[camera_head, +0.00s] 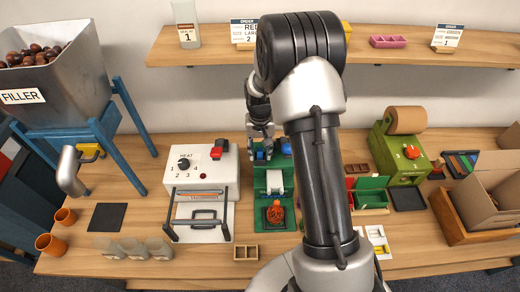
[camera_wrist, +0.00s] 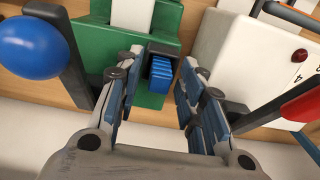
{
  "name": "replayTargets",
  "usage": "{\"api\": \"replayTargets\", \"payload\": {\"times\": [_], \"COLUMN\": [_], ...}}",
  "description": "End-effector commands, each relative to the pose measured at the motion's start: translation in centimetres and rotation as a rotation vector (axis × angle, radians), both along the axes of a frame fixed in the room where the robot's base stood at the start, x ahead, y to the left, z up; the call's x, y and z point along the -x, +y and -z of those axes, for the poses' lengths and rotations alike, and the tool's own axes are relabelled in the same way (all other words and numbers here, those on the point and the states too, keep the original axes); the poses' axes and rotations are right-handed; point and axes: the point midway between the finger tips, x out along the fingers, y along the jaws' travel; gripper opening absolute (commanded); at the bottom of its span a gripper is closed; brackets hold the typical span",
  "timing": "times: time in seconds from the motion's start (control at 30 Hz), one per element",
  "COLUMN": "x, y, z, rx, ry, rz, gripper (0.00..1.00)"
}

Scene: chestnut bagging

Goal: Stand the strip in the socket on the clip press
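The green clip press (camera_head: 259,181) stands mid-table in the head view, and its green body (camera_wrist: 125,50) fills the upper middle of the wrist view. A blue ribbed strip (camera_wrist: 161,72) sits in a dark socket (camera_wrist: 151,53) on the press; its lower part is hidden by the socket. The strip looks upright, seen nearly from above. My gripper (camera_wrist: 160,88) is open, with a finger on either side of the strip and visible gaps to it. In the head view my gripper (camera_head: 262,133) is over the back of the press.
A lever with a blue knob (camera_wrist: 30,47) stands close to one finger. The white heat sealer (camera_head: 202,165) is left of the press. An orange net (camera_head: 275,213) lies at the press's front. Shelf (camera_head: 390,58) is behind.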

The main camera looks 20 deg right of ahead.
Motion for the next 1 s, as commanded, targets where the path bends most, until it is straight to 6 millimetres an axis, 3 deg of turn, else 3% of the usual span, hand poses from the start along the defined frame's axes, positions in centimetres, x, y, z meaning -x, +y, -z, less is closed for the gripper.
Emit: {"api": "replayTargets", "payload": {"times": [0.37, 0.8, 1.0], "x": [-0.1, -0.1, 0.0], "y": [0.0, 0.0, 0.0], "z": [-1.1, -10.0, -12.1], "rx": [0.001, 0.0, 0.001], "ry": [-0.002, -0.003, -0.002], "rz": [0.0, 0.0, 0.0], "gripper": [0.36, 0.36, 0.36]}}
